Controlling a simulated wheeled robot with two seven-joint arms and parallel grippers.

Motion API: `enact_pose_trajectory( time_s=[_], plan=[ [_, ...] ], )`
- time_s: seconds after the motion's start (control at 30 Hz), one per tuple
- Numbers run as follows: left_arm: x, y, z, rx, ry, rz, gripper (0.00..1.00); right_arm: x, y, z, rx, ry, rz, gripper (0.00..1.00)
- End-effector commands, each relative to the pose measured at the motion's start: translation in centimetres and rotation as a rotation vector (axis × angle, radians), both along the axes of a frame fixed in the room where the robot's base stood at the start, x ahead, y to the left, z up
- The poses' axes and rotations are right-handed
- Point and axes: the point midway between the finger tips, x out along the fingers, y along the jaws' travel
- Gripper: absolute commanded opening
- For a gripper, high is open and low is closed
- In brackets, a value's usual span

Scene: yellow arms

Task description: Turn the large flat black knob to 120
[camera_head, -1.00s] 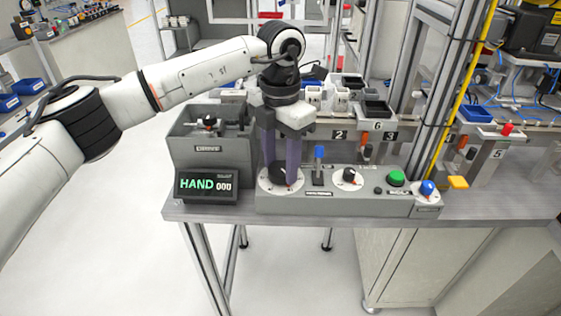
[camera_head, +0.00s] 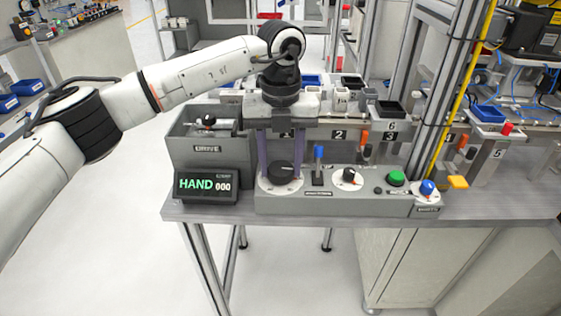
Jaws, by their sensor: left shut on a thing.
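The large flat black knob (camera_head: 281,173) sits on a white round dial at the left end of the grey control panel (camera_head: 330,202). My left gripper (camera_head: 281,170) points straight down over it, with one purple finger on each side, shut on the knob. The dial's marks are too small to read. A black display (camera_head: 207,186) to the left reads "HAND 000" in green and white. My right gripper is not in view.
Right of the knob stand a blue-tipped lever (camera_head: 319,164), a smaller black knob on a white dial (camera_head: 348,177), a green button (camera_head: 396,178) and a blue knob (camera_head: 427,189). A grey box marked "DRIVE" (camera_head: 208,150) stands behind the display.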

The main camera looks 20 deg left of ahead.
Motion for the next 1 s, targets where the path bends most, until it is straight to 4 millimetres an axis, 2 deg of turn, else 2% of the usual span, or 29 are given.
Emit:
enact_pose_trajectory(
  time_s=[0.3,0.8,0.83,0.93,1.0],
  plan=[
    [0.12,0.04,0.21,0.001,-0.004,0.114,0.2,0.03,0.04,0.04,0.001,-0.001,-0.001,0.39],
    [0.13,0.03,0.21,0.0,-0.004,0.133,0.2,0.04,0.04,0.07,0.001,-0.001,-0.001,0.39],
    [0.13,0.03,0.21,0.0,-0.004,0.132,0.45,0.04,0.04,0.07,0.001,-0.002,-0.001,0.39],
    [0.11,0.03,0.17,0.001,-0.004,0.132,0.61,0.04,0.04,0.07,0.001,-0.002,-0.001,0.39],
    [0.09,0.02,0.14,0.0,-0.003,0.131,0.62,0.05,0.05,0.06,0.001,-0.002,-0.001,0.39]
  ],
)
